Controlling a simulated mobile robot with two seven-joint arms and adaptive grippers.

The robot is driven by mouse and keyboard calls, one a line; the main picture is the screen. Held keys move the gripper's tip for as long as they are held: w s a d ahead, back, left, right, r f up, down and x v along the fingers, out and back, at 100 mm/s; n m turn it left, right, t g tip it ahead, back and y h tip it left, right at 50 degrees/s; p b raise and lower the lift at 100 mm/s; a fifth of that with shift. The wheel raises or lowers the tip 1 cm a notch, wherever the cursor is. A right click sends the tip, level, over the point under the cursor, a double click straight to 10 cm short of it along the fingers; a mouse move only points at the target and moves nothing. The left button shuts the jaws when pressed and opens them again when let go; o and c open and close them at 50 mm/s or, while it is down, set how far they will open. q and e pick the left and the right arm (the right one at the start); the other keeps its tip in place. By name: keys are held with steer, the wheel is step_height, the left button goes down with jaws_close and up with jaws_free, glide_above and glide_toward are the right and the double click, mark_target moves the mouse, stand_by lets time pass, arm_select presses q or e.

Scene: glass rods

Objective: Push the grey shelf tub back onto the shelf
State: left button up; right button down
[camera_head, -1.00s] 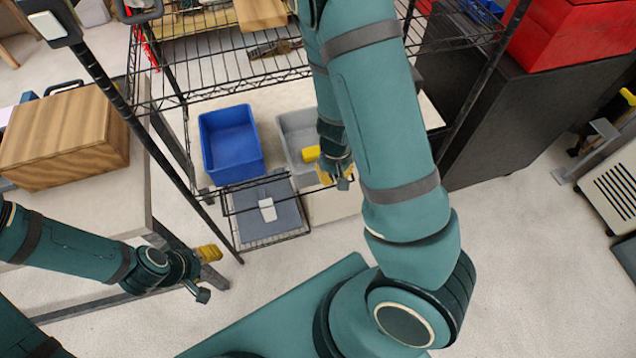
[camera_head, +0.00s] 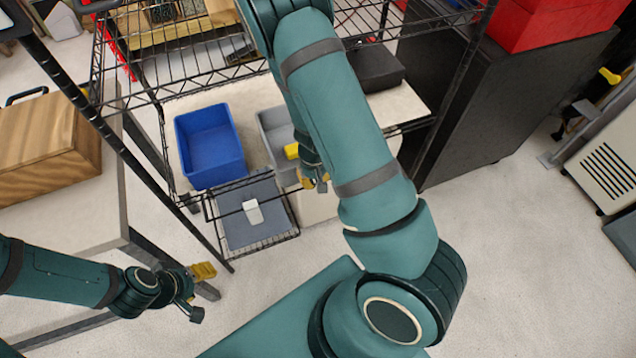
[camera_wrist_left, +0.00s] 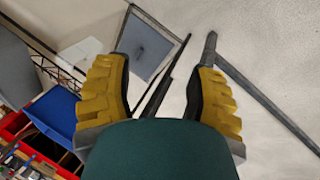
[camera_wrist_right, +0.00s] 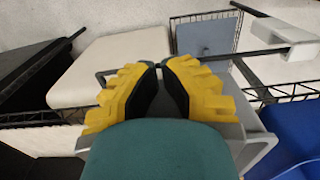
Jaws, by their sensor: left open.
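The grey shelf tub (camera_head: 273,128) stands at the lower shelf level, right of a blue tub (camera_head: 209,145), in the head view. My right forearm and wrist cover its right part. My right gripper (camera_head: 308,178) is at its near side, with its fingers drawn together. In the right wrist view a grey wall, seemingly the tub's (camera_wrist_right: 262,142), shows behind the shut fingers (camera_wrist_right: 160,65); contact cannot be told. My left gripper (camera_head: 203,292) is open and empty, away from the tub at the lower left. Its spread fingers show in the left wrist view (camera_wrist_left: 164,65).
The black wire shelf (camera_head: 225,60) has upright posts and an upper rack above the tubs. A grey panel with a white piece (camera_head: 252,212) lies in front of the blue tub. A table with a wooden box (camera_head: 45,140) is left; a dark cabinet (camera_head: 480,110) is right.

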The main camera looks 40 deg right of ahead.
steer(key=shift+w+d, duration=0.15)
steer(key=shift+w, duration=0.2)
steer(key=w+p, duration=0.1)
steer(key=w, duration=0.1)
steer(key=w+d+p, duration=0.1)
steer(key=w, duration=0.1)
steer(key=w+p, duration=0.1)
steer(key=w, duration=0.2)
steer(key=shift+w+d+p, duration=0.1)
steer(key=shift+d+p, duration=0.2)
steer(key=shift+d, duration=0.05)
steer(key=shift+w+d, duration=0.15)
steer(key=shift+w, duration=0.35)
steer(key=shift+s+f, duration=0.1)
